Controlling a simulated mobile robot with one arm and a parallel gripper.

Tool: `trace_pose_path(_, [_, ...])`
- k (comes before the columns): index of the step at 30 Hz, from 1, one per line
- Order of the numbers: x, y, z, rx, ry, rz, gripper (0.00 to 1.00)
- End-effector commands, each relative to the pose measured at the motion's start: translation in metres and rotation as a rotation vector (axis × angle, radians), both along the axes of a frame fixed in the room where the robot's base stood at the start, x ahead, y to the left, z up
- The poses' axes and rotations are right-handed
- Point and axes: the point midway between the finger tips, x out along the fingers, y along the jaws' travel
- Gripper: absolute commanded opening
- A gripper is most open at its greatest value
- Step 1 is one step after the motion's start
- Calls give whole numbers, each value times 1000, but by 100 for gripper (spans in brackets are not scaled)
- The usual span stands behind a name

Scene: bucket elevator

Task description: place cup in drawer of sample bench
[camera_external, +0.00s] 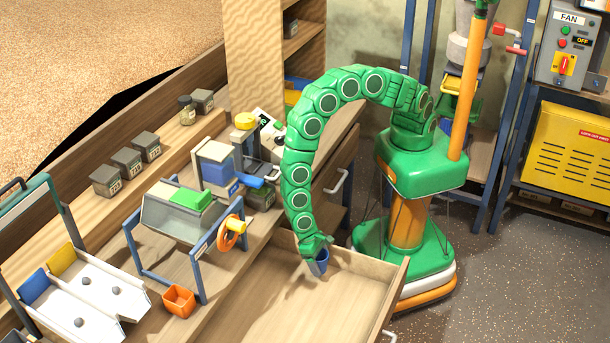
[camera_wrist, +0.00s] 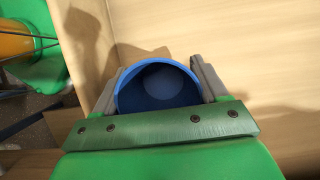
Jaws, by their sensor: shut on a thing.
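The blue cup (camera_external: 321,262) is in my gripper (camera_external: 318,256), which is over the open drawer (camera_external: 280,324) of the sample bench. In the wrist view the cup (camera_wrist: 158,86) sits between the two grey fingers of my gripper (camera_wrist: 158,92), with its open mouth facing the camera; it looks empty. The drawer is pulled out, and its pale wooden floor looks bare around the cup. In the external view the cup is inside the drawer's outline, near its back right part. I cannot tell whether the cup's base touches the drawer floor.
The drawer's right wall (camera_external: 370,264) is close to the cup. On the bench stand a hopper on a blue frame with an orange wheel (camera_external: 232,233), an orange box (camera_external: 179,300) and white trays (camera_external: 96,290). The drawer's front left is clear.

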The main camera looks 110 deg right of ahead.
Motion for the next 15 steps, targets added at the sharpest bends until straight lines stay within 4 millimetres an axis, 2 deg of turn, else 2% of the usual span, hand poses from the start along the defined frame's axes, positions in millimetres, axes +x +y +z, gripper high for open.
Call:
trace_pose_path(10, [0, 0, -33, -1, -1, 0, 43])
trace_pose_path(15, [0, 0, -40, -1, -1, 0, 43])
